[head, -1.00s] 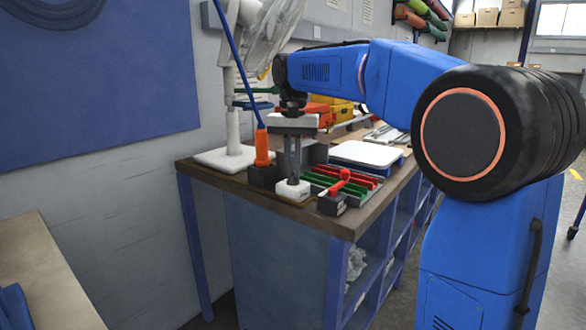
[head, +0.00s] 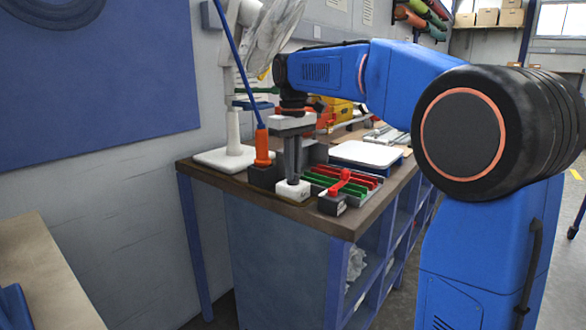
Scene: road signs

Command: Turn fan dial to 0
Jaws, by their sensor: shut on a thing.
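A white fan (head: 233,140) stands at the back left of the workbench on a flat white base. A small white box (head: 293,192) sits near the bench's front edge, with dark marks on its front; I cannot read them. My gripper (head: 292,178) points straight down with its fingers at the top of this box. It is shut on a small dark dial there, mostly hidden between the fingers. The dial's setting cannot be read.
An orange-handled tool (head: 262,146) stands upright in a dark holder just left of my gripper. A red lever on a dark block (head: 333,202) is close on the right. Behind are a tray with red and green dividers (head: 357,190) and a white board (head: 366,154).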

